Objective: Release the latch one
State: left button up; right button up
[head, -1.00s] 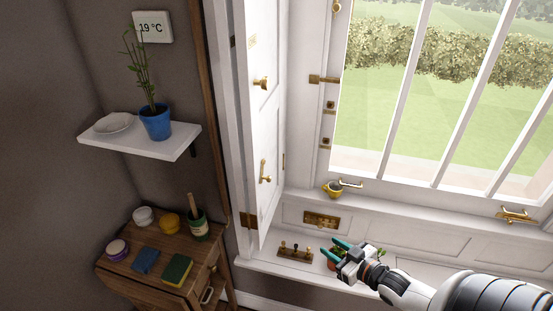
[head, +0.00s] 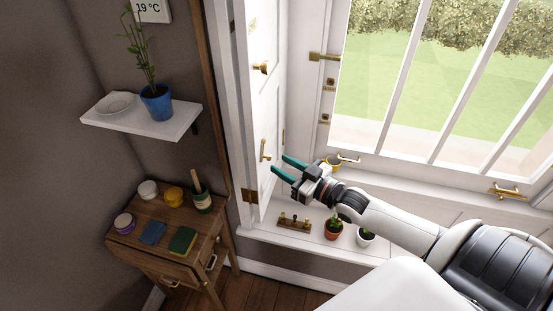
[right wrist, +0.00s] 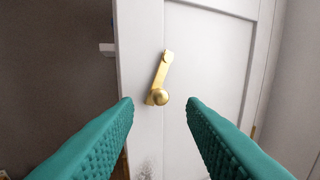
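A brass latch (head: 264,150) with a ball end is on the white shutter panel (head: 270,115). In the right wrist view the latch (right wrist: 161,78) leans slightly, its ball at the lower end, against the panel's white face. My right gripper (head: 280,165) is open and empty, its teal fingers pointing at the panel just right of and below the latch in the head view. In the right wrist view the ball shows between the two fingertips; contact is not visible. I cannot read which fitting is marked one. My left gripper is out of view.
A brass knob (head: 261,68) sits higher on the panel. The window frame carries a brass bolt (head: 322,57). A brass peg rack (head: 294,222) and potted plants (head: 333,229) stand on the sill below my arm. A wooden side table (head: 165,240) is at left.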

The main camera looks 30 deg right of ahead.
jog(key=x, duration=0.3)
grip_shut()
jog(key=n, duration=0.1)
jog(key=n+b, duration=0.1)
jog(key=b, duration=0.1)
jog(key=shift+w+d+f+n+t+y, duration=0.2)
jog(key=shift+w+d+n+t+y, duration=0.1)
jog(key=shift+d+n+t, duration=0.1)
